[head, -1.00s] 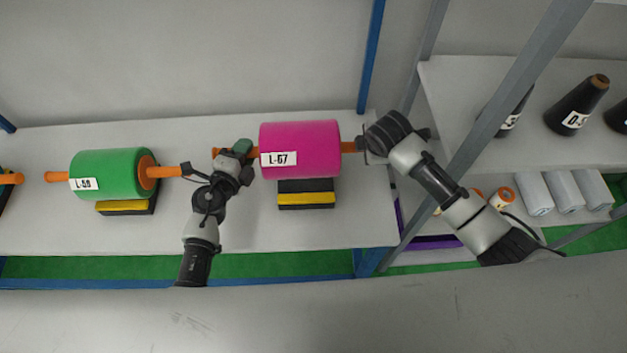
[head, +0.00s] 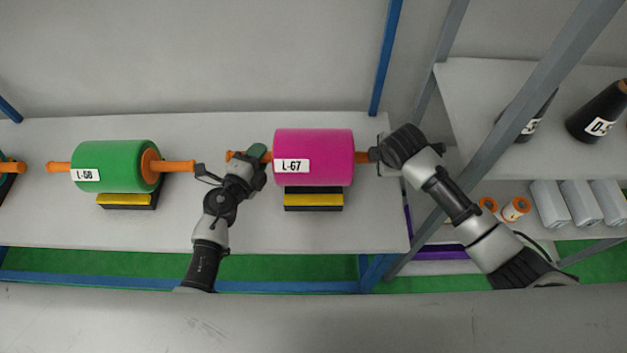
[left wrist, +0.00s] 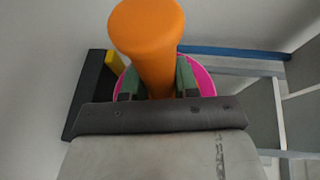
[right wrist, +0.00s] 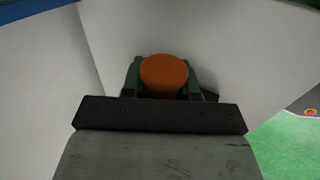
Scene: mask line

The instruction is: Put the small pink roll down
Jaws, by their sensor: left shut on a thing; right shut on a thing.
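The small pink roll (head: 314,145) is labelled L-67 and has an orange core sticking out at both ends. It lies level and lined up over a black and yellow block (head: 313,199) on the white shelf; I cannot tell whether it touches the block. My left gripper (head: 258,155) is shut on the left core end, which also shows as an orange rod in the left wrist view (left wrist: 150,45). My right gripper (head: 372,156) is shut on the right core end, seen end-on in the right wrist view (right wrist: 163,74).
A green roll (head: 115,153) labelled L-58 sits on a similar block to the left, its core end near my left gripper. A grey slanted post (head: 520,105) stands right of my right arm.

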